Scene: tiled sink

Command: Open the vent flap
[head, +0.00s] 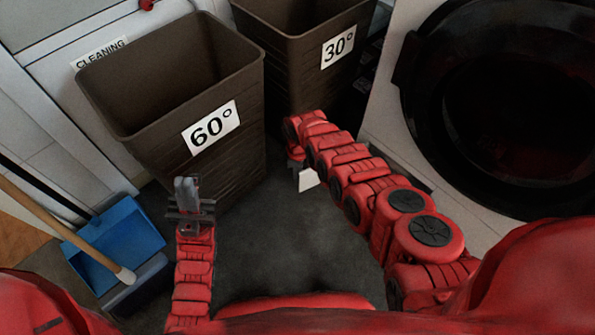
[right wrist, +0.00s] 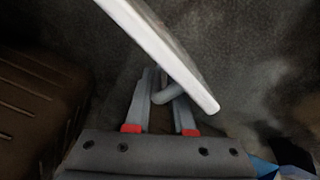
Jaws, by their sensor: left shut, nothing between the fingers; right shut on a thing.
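A white panel (right wrist: 165,50), which looks like the vent flap, crosses the right wrist view diagonally, edge towards the camera. A short grey curved piece (right wrist: 171,94) sits beneath it, between the fingers. My right gripper (right wrist: 156,74) is shut on the flap; its fingertips are partly hidden by the panel, so the exact contact is unclear. In the head view, the white flap (head: 308,180) shows small beside my right gripper (head: 295,166), above the dark floor. My left gripper (head: 187,188) is shut and empty, in front of the 60° bin.
The brown 60° bin (head: 165,95) and 30° bin (head: 300,45) stand at the back. A black round machine door (head: 480,100) is at the right. A blue dustpan (head: 115,240) and a broom handle (head: 65,230) lie left. The dark floor (head: 275,245) between my arms is clear.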

